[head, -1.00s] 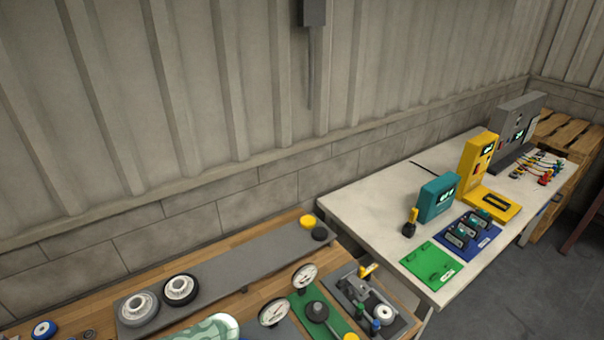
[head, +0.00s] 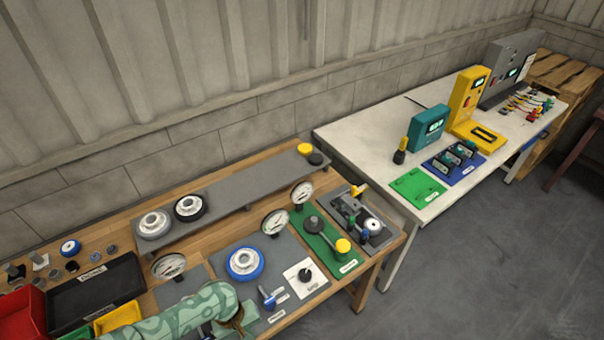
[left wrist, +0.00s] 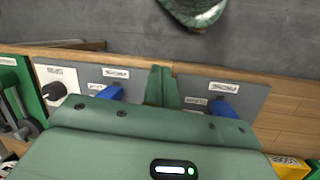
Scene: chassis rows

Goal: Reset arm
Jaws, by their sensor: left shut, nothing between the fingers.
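My left arm, patterned green, comes in at the bottom of the head view and ends at my left gripper (head: 240,318) above the wooden bench. In the left wrist view the two green fingers of this gripper (left wrist: 162,88) are together with nothing between them. Below them are grey boards (left wrist: 85,78) with labels, and a blue handle (left wrist: 112,93) on one side and another blue handle (left wrist: 222,108) on the other. The gripper body hides part of the boards. My right gripper is in neither view.
The wooden bench (head: 140,200) carries a grey shelf (head: 235,190) with wheels, dial gauges (head: 275,222), a blue ring (head: 245,263), a green board (head: 325,245), a black tray (head: 95,290) and a red bin (head: 22,315). A white table (head: 370,130) with devices stands right. Floor at lower right is clear.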

